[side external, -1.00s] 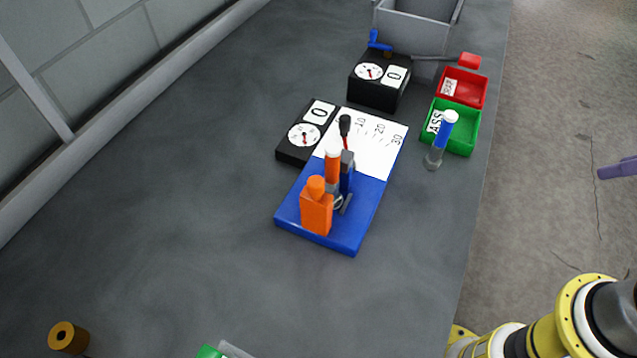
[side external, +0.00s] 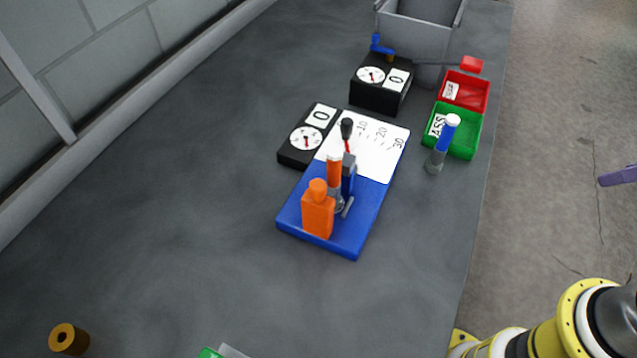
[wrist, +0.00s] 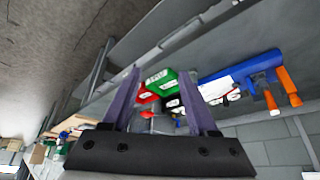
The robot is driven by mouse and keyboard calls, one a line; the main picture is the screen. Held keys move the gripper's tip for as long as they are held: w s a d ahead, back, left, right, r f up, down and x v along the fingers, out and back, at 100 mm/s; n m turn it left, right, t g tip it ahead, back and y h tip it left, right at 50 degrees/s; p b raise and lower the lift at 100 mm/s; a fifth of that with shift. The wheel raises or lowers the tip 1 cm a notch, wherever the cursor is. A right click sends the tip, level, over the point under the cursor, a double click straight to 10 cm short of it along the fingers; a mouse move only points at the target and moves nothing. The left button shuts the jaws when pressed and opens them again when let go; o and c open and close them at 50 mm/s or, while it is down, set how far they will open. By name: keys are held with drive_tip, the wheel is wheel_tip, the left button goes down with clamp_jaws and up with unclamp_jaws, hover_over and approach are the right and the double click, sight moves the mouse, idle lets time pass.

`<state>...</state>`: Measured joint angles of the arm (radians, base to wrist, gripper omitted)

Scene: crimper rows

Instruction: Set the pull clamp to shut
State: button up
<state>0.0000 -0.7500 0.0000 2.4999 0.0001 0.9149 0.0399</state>
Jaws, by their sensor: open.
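The pull tester is a blue base (side external: 345,238) with a white scale plate (side external: 380,150) marked 10, 20, 30. An orange block (side external: 317,215) and an upright orange handle with a white top (side external: 334,172) stand on it, beside a black-tipped red lever (side external: 347,135). I cannot tell which of these parts is the pull clamp's handle, or its setting. In the wrist view the blue base (wrist: 240,70) and orange parts show at the right, sideways. My gripper (wrist: 158,75) is open and empty, with two purple fingers, well away from the tester. One purple finger (side external: 617,175) shows at the side view's right edge.
A black dial box reading 0 (side external: 303,148) adjoins the tester; another (side external: 378,90) stands behind. A red bin (side external: 472,92), a green bin (side external: 467,142) and a blue-and-grey upright tool (side external: 440,145) stand to the right. A brass cylinder (side external: 68,339) is at front left. The bench's left-middle is clear.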

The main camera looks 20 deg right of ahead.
drive_tip(key=w+a+r+m+g, duration=0.1)
drive_tip(key=w+a+r+m, duration=0.15)
drive_tip(key=r, duration=0.45)
drive_tip(key=w+a+r+m, duration=0.1)
drive_tip(key=w+r, duration=0.3)
drive_tip(key=r, duration=0.3)
drive_tip(key=w+a+r+g+y, duration=0.1)
drive_tip(key=w+a+r+g, duration=0.1)
drive_tip(key=w+a+r, duration=0.5)
drive_tip(key=n+g+h, duration=0.1)
drive_tip(key=n+g, duration=0.1)
drive_tip(key=n, duration=0.2)
hover_over(318, 185)
wheel_tip(318, 185, down, 12)
wheel_tip(318, 185, down, 13)
drive_tip(key=shift+f, duration=0.2)
